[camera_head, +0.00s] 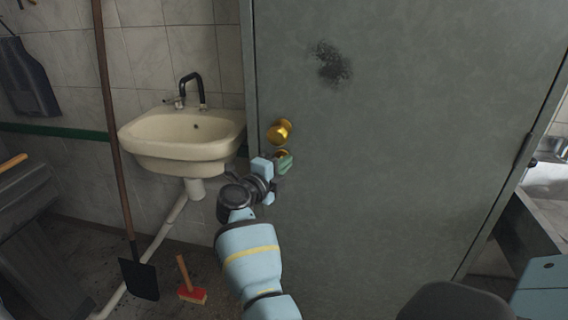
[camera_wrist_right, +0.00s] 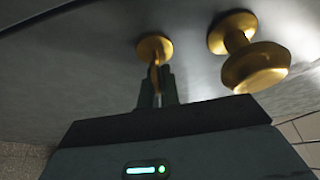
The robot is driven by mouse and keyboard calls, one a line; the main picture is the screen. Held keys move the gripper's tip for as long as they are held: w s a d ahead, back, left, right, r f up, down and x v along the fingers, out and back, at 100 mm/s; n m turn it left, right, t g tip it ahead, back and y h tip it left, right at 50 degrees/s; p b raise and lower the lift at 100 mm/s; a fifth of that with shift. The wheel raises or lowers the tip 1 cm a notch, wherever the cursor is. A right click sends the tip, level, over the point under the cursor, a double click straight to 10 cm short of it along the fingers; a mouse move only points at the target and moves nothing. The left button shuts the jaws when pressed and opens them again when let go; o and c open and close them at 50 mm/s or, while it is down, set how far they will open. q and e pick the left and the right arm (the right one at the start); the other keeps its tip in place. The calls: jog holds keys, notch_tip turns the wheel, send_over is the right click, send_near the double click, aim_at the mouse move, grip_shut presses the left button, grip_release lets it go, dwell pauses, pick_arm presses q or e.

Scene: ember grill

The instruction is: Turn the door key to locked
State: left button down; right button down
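The grey metal door (camera_head: 400,130) fills the middle of the head view and looks closed. A brass knob (camera_head: 279,131) sits near its left edge; it also shows in the right wrist view (camera_wrist_right: 254,66). Below the knob is a round brass lock plate (camera_head: 282,153), seen in the right wrist view (camera_wrist_right: 154,47) beside the knob. The brass key (camera_wrist_right: 154,74) stands in this plate, seen nearly edge-on. My right gripper (camera_head: 285,163) is at the lock, its two dark fingers (camera_wrist_right: 158,88) shut on the key. Its fingertips partly hide the key. My left gripper is out of view.
A cream sink (camera_head: 185,140) with a black tap hangs on the tiled wall left of the door. A long-handled shovel (camera_head: 138,275) leans there, and a red brush (camera_head: 191,292) stands on the floor. A metal basin (camera_head: 545,205) is at the right.

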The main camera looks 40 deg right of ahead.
dwell(0.4)
jog(key=c, duration=1.6)
grip_release()
